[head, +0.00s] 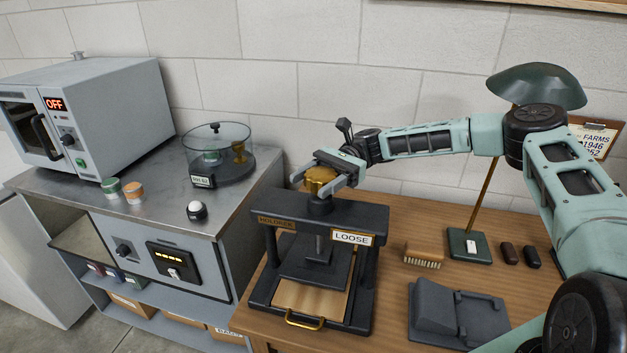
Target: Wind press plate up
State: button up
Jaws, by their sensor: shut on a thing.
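The press (265,245) is a dark frame standing on the wooden bench, with a sign reading "LOOSE" (351,238) on its top beam. Its dark plate (312,268) hangs on a central screw (319,247), with a gap between it and the wooden board (312,300) at the base. A brass handle sits at the board's front. The brass knob (319,177) tops the screw above the beam. My gripper (325,182) comes in from the right and is shut on the knob, one finger on each side.
A brush (423,256) and a dark grey block-like object (456,314) lie to the right of the press. A green lamp (537,86) stands behind them. A steel counter (165,195) at left carries an oven reading "OFF" (92,115), a clear round vessel (217,152) and small jars.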

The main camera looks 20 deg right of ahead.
jog(key=n+g+h, duration=0.3)
jog(key=g, duration=0.1)
jog(key=shift+s+d+f+b, duration=0.1)
jog(key=shift+s+b, duration=0.05)
jog(key=shift+b, duration=0.15)
jog(key=shift+s+d+n+g+h+b, duration=0.1)
jog(key=shift+n+g+h+b, duration=0.05)
jog(key=shift+n+g+h, duration=0.7)
jog(key=shift+s+d+n+g+h+b, duration=0.15)
jog(key=shift+n+g+h, duration=0.5)
jog(key=shift+h, duration=0.4)
jog(key=shift+f, duration=0.1)
jog(key=o, duration=1)
jog(key=shift+c, duration=0.2)
jog(key=shift+w+r, duration=0.1)
jog(key=shift+r, duration=0.1)
